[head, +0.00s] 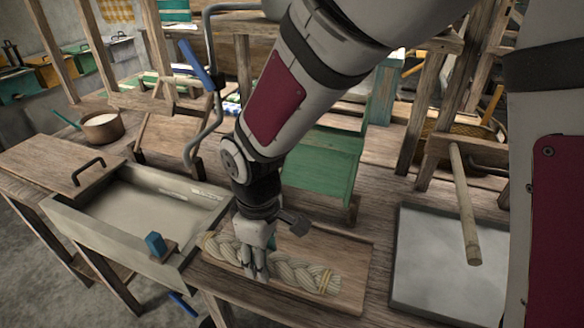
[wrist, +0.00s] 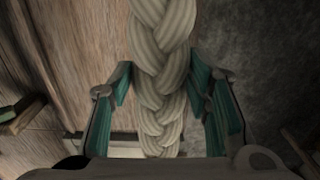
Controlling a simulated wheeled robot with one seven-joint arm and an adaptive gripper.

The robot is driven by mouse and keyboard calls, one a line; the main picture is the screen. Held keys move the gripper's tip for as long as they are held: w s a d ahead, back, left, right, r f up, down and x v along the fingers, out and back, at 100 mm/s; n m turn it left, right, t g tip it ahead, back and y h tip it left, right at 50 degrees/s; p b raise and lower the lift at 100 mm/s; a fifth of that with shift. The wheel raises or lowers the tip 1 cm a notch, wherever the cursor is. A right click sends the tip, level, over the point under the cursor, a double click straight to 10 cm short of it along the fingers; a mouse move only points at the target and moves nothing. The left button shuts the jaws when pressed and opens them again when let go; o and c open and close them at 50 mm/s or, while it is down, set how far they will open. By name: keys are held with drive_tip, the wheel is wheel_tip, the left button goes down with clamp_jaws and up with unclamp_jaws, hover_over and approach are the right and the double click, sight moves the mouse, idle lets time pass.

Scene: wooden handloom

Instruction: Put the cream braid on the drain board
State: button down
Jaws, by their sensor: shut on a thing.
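The cream braid (head: 300,272) is a thick plaited rope with a tied band near its right end. My gripper (head: 256,272) points down and is shut on the braid left of its middle. In the wrist view the braid (wrist: 162,75) runs between the two green-padded fingers (wrist: 165,105). In the head view the braid lies across a wooden board with a low rim (head: 352,250), beside the basin; this looks like the drain board. I cannot tell whether the braid touches it or hangs just above. My fingers hide part of the braid.
A pale basin (head: 130,205) is at the left, with a blue block (head: 155,243) on its front edge. A grey slab tray (head: 440,270) with a wooden rod (head: 464,205) over it is at the right. A green bench (head: 325,165) and loom posts stand behind.

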drive_tip(key=w+d, duration=0.1)
drive_tip(key=w, duration=0.1)
drive_tip(key=w+d, duration=0.2)
drive_tip(key=w, duration=0.1)
drive_tip(key=w+d, duration=0.1)
drive_tip(key=w, duration=0.1)
drive_tip(key=shift+w+d+f, duration=0.2)
drive_tip(key=shift+d+f, duration=0.15)
drive_tip(key=shift+f, duration=1.8)
drive_tip(key=shift+f, duration=0.1)
drive_tip(key=c, duration=0.8)
unclamp_jaws()
drive_tip(key=shift+f, duration=0.1)
drive_tip(key=shift+c, duration=0.2)
wheel_tip(320, 180, up, 12)
drive_tip(key=shift+r+p, duration=0.2)
drive_tip(key=shift+p, duration=0.1)
